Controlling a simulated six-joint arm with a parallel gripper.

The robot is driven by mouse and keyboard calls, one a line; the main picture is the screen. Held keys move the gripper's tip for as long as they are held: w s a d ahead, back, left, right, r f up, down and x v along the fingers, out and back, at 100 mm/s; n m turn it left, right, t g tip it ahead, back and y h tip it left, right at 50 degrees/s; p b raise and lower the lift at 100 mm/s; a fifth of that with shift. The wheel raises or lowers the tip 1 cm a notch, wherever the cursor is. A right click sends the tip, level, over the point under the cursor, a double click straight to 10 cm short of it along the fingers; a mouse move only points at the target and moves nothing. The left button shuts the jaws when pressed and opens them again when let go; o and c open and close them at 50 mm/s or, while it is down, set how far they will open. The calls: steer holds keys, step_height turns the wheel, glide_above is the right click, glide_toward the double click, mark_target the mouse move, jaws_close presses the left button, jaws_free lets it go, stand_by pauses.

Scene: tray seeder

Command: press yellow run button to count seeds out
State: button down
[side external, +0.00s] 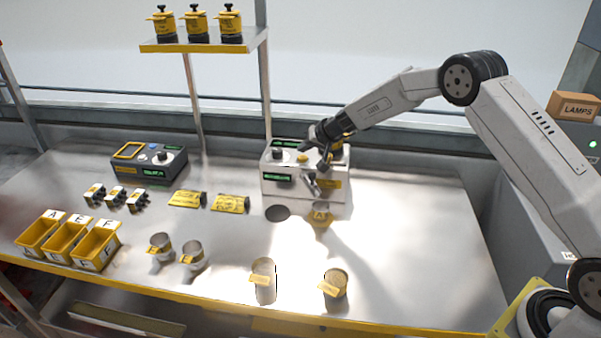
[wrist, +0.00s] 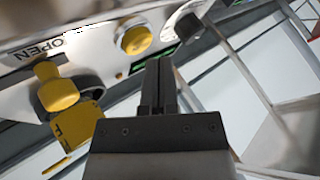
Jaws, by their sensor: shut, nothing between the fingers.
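The seeder (side external: 336,194) is a white box with green displays at the back of the bench. Its yellow button (side external: 303,157) sits on the top, and in the wrist view the round yellow button (wrist: 135,39) has a pale collar. My gripper (side external: 324,165) is over the seeder, just right of the button. In the wrist view my gripper (wrist: 159,62) is shut and empty, its tips below and right of the button in the picture. I cannot tell the exact gap. A cup with a yellow label (side external: 320,215) stands at the seeder's front.
A yellow knob (wrist: 58,88) beside an "OPEN" label and a black dial (wrist: 188,26) flank the button. Several cups (side external: 263,280), yellow bins (side external: 97,247), packets (side external: 231,204) and a dark device (side external: 148,160) stand on the bench. The bench's right side is clear.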

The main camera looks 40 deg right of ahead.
mark_target(305, 158)
steer(key=shift+f, duration=1)
stand_by(1.1)
steer(key=shift+r, duration=0.95)
steer(key=shift+r, duration=0.1)
steer(key=shift+r, duration=2.45)
